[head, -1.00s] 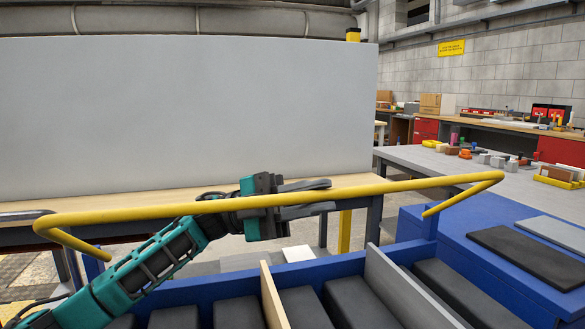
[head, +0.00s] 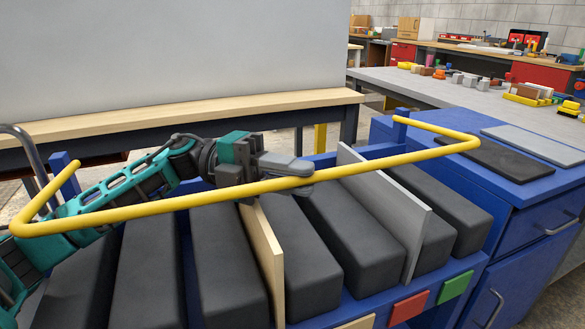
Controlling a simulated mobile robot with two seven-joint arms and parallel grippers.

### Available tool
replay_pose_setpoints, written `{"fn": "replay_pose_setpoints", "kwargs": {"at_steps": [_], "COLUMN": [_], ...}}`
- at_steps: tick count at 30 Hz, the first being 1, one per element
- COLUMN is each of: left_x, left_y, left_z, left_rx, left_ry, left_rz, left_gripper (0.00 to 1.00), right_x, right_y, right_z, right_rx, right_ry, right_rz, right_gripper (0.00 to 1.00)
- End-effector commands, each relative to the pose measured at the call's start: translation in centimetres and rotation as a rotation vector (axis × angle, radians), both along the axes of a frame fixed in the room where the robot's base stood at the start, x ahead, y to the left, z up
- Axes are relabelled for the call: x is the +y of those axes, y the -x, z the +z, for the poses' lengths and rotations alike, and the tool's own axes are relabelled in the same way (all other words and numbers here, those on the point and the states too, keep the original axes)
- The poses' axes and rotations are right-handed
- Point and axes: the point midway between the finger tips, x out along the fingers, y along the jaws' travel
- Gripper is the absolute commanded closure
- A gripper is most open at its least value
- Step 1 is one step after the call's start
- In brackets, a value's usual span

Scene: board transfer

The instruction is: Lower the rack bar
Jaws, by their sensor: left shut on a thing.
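The yellow rack bar (head: 375,163) spans the blue rack (head: 367,301) from left to right. Its bent ends run back to blue posts at the rack's far corners. The long part lies over the dark padded blocks, its left end lower in the picture than its right. My left gripper (head: 287,168) is shut on the bar near its middle, reaching from behind; the bar partly hides the fingers. A thin wooden board (head: 264,255) and a grey board (head: 390,210) stand upright between the blocks. My right gripper is out of view.
A wooden-topped bench (head: 240,118) with a large grey panel (head: 180,50) stands behind the rack. A blue cabinet (head: 535,195) with a dark mat (head: 495,160) and a grey mat (head: 535,143) adjoins at right. Red and green tags mark the rack's front.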

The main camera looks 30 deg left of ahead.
Motion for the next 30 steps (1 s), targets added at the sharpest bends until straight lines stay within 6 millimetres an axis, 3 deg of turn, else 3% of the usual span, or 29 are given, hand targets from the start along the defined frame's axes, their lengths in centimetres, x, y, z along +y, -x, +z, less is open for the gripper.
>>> {"fn": "replay_pose_setpoints", "kwargs": {"at_steps": [11, 12, 19, 30], "left_x": [-0.09, -0.09, -0.08, -0.03], "left_y": [0.08, 0.08, 0.07, 0.04], "left_z": [-0.01, -0.01, -0.01, 0.00], "left_rx": [0.000, 0.000, 0.000, 0.001], "left_ry": [0.003, 0.003, 0.003, 0.003], "left_rz": [-0.004, -0.004, -0.004, -0.003], "left_gripper": [1.00, 0.80, 0.58, 0.58], "right_x": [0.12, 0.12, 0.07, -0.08], "right_y": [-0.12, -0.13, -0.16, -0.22], "right_z": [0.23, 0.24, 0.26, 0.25], "right_rx": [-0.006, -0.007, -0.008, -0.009], "right_ry": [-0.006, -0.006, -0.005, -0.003], "right_rz": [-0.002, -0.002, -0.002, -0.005], "right_gripper": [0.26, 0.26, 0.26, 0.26]}}
